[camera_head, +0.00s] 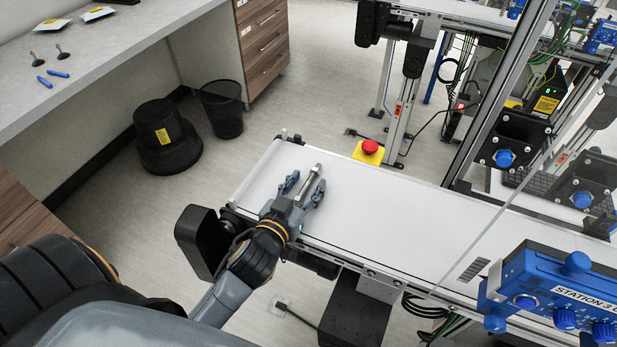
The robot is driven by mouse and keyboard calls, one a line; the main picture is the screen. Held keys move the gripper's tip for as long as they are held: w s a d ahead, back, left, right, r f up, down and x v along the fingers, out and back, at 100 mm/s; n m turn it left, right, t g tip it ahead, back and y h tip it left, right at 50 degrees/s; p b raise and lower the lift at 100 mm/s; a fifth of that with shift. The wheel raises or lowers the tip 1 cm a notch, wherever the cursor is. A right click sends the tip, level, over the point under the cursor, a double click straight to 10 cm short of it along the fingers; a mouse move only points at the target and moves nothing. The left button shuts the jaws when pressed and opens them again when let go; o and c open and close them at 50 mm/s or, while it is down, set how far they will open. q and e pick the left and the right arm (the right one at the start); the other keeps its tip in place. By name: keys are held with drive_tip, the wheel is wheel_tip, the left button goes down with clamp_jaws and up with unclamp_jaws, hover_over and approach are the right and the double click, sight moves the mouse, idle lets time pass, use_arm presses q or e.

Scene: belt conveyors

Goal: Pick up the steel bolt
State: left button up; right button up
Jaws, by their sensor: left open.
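The steel bolt (309,182) is a small grey metal rod lying on the white belt of the conveyor (380,209), near its left end. My left gripper (304,186) is over the belt, its fingers open on either side of the bolt. Whether the fingers touch the bolt cannot be told from here. The bolt's near end is partly hidden by the gripper. My right gripper is not in view.
A red emergency button (370,147) on a yellow box stands behind the belt. A blue station unit (550,290) is at the lower right. A grey worktop (90,60) is at the upper left, with a black stool (165,140) and bin (222,108) nearby. The belt's middle is clear.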

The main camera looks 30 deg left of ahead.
use_arm(q)
drive_tip(key=shift+c, duration=0.6)
clamp_jaws()
drive_tip(key=shift+r, duration=0.15)
